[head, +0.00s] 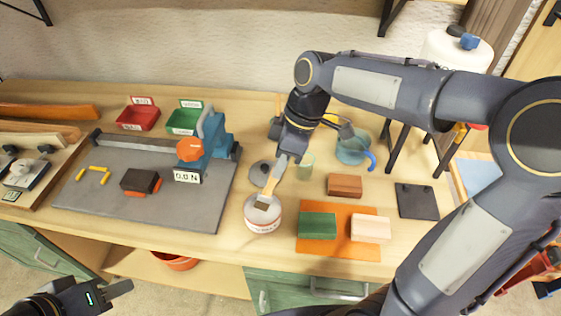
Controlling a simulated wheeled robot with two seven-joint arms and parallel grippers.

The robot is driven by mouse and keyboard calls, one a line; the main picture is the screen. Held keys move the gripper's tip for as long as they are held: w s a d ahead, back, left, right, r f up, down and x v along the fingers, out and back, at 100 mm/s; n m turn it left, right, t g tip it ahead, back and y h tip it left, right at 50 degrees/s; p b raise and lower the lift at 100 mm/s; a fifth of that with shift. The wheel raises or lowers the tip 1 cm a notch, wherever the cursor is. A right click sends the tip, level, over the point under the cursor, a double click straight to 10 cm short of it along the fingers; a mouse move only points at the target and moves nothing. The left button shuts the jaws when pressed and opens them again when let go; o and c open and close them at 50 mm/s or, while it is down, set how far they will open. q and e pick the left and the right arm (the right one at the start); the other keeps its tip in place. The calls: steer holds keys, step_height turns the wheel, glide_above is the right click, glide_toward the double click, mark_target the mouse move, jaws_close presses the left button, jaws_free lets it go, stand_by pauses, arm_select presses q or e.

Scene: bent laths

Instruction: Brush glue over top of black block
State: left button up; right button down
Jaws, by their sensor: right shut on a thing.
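A black block (139,180) sits on the grey metal base plate (190,208) at the left, with orange showing under its front edge. My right gripper (280,165) is shut on a brush (270,186) with a light wooden handle, bristles down. The brush tip is at the mouth of a white glue pot (263,222); I cannot tell how deep it reaches. My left gripper (122,290) is low at the bottom left, empty as far as I see, and well away from the block. It is partly cut off by the frame.
A blue device with an orange knob (190,150) and a 0.0 N display (187,177) stands right of the block. Red (138,118) and green (183,121) bins stand behind. An orange mat (340,248) carries green (317,225) and pale (370,228) blocks.

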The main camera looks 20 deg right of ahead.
steer(key=shift+f+b, duration=0.4)
steer(key=shift+f, duration=0.2)
stand_by(1.2)
steer(key=shift+r, duration=0.1)
steer(key=shift+r+p, duration=2.9)
steer(key=shift+r, duration=0.6)
steer(key=shift+f, duration=0.1)
